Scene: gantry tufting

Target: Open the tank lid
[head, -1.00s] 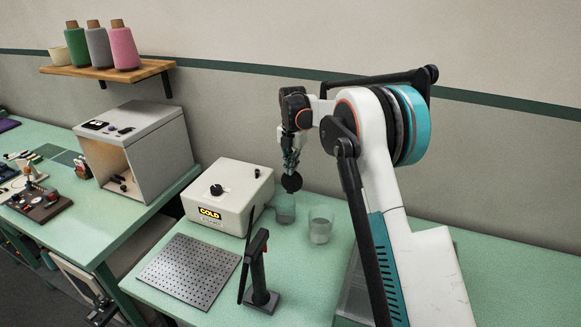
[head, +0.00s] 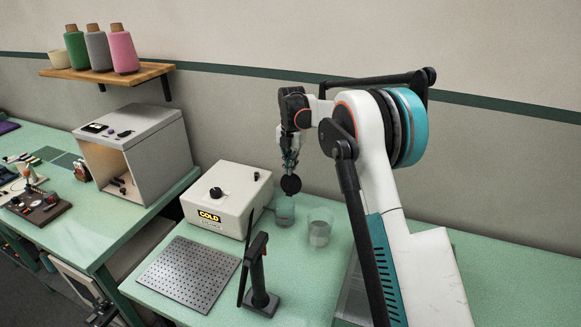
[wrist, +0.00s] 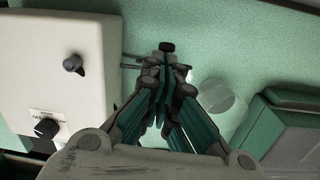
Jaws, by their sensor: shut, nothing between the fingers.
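The white tank box (head: 228,188) with a yellow COLD label stands on the green table in the head view. A black knob (head: 216,191) is on its top, and no raised lid shows. The box also shows at the left of the wrist view (wrist: 60,95), with a knob (wrist: 72,63) and a dial (wrist: 47,128). My gripper (head: 290,168) is right of the box, pointing down, shut and empty. A dark round piece (head: 291,184) shows at its fingertips; I cannot tell whether they touch. In the wrist view the fingers (wrist: 167,68) are close together.
A perforated plate (head: 188,273) and a black upright stand (head: 259,275) are in front of the box. A grey open cabinet (head: 140,150) is at left.

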